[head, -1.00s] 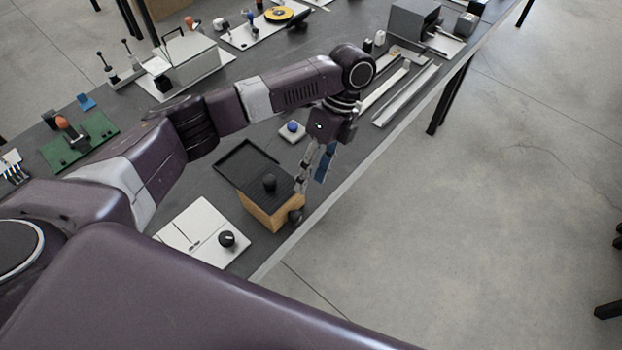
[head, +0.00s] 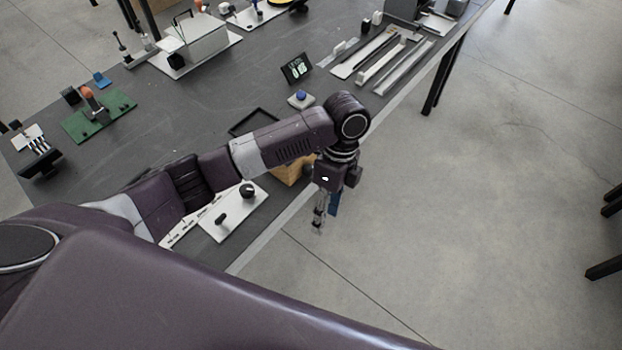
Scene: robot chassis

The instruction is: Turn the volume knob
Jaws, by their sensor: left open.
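A black round knob (head: 247,190) with a light mark stands on a white panel (head: 236,222) near the table's front edge. A second small black control (head: 221,219) sits lower on the same panel. My left arm crosses above the panel's far side and hides part of it. My left gripper (head: 325,222) hangs pointing down past the front edge of the table, to the right of the knob and apart from it. Its fingers are open and hold nothing that I can see. My right gripper is not in view.
A wooden box (head: 292,171) sits behind my left gripper, partly hidden by my arm. A blue button (head: 300,95) on a white base and a small display (head: 297,68) stand beyond. Metal rails (head: 385,62) lie further right. Open floor is on the right.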

